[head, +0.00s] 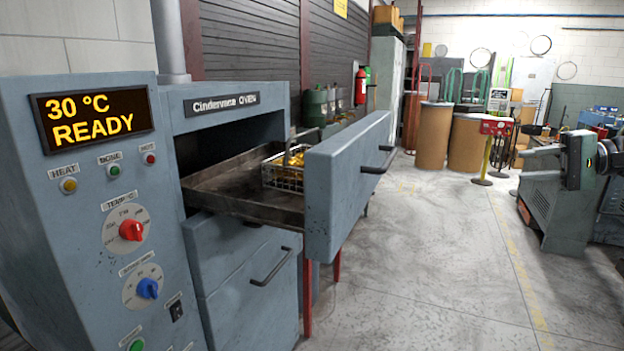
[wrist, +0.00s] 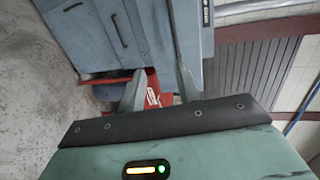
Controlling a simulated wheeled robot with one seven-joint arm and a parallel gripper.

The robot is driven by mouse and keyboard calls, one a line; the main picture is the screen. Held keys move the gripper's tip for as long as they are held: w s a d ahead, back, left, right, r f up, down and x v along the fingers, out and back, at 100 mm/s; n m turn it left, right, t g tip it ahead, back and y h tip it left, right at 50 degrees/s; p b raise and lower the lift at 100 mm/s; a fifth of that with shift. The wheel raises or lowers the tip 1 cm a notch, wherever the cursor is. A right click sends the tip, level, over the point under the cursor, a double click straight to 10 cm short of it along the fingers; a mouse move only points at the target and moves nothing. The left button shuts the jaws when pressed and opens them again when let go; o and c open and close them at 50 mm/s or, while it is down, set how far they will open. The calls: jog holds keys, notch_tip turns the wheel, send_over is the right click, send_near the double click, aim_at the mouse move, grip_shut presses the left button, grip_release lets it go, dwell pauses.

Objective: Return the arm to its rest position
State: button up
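My gripper (wrist: 160,72) shows in the wrist view with its two fingers apart and nothing held between them. A red surface with white lettering (wrist: 152,94) shows behind the gap, beyond the fingers. The arm and gripper are not in the head view. In the head view the blue-grey oven (head: 238,101) stands at the left with its drawer (head: 346,182) pulled out. A wire basket (head: 284,178) with yellow pieces sits on the drawer's tray (head: 228,190).
The oven's display (head: 92,116) reads 30 °C READY. The drawer front juts out towards the aisle. A grey machine (head: 555,190) stands at the right. Brown drums (head: 434,136) and a red sign on a stand (head: 496,128) are further back. The concrete floor (head: 440,270) between is clear.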

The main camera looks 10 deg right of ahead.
jog(key=s+a+f+n+g+h, duration=0.1)
jog(key=a+f+n+g, duration=0.15)
jog(key=a, duration=0.75)
jog(key=s+a+f+n+g+h, duration=0.1)
jog(key=s+a+f+g+h, duration=0.2)
jog(key=a, duration=0.8)
jog(key=a+f+n+g, duration=0.2)
jog(key=a+f+g, duration=0.15)
jog(key=a, duration=0.65)
jog(key=s+a+f+n+h, duration=0.3)
jog(key=s+a, duration=0.3)
jog(key=s, duration=0.4)
jog(key=s+a+f+n+h, duration=0.3)
jog(key=s+a+n+h, duration=0.2)
jog(key=s, duration=0.6)
jog(key=shift+s+a+f+n, duration=0.25)
jog(key=shift+a+n, duration=0.3)
jog(key=shift+a, duration=0.25)
